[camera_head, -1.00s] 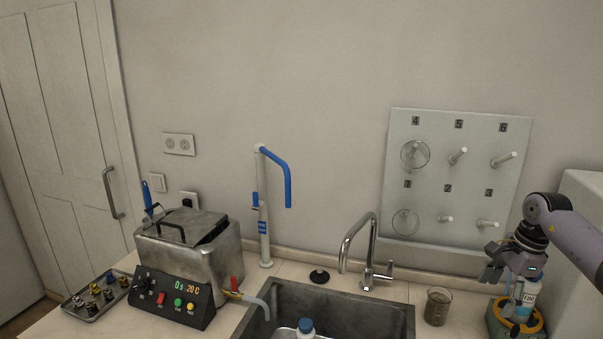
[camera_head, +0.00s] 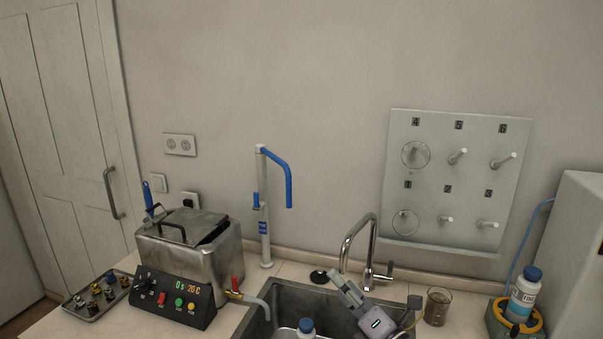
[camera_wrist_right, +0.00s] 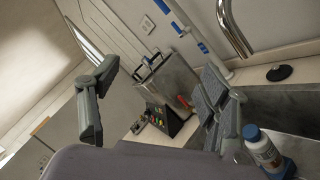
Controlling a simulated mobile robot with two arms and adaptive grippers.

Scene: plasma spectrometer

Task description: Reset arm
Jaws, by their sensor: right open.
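My right gripper (camera_head: 378,295) is over the right part of the sink (camera_head: 285,300), in front of the chrome tap (camera_head: 358,240). Its fingers are spread with nothing between them; they also show wide apart in the right wrist view (camera_wrist_right: 158,90). My left gripper is in neither view. A white bottle with a blue cap (camera_head: 306,328) is in the sink, partly cut off by the head view's lower edge. It also shows beside a finger in the right wrist view (camera_wrist_right: 264,150). Another blue-capped bottle (camera_head: 524,297) stands on the green device with a yellow ring (camera_head: 512,326) at the right.
A metal bath with a control panel (camera_head: 190,255) stands left of the sink, beside a tray of small parts (camera_head: 85,310). A beaker (camera_head: 437,307) stands right of the sink. A pegboard (camera_head: 455,215) hangs on the wall. A large white cabinet (camera_head: 575,250) bounds the right side.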

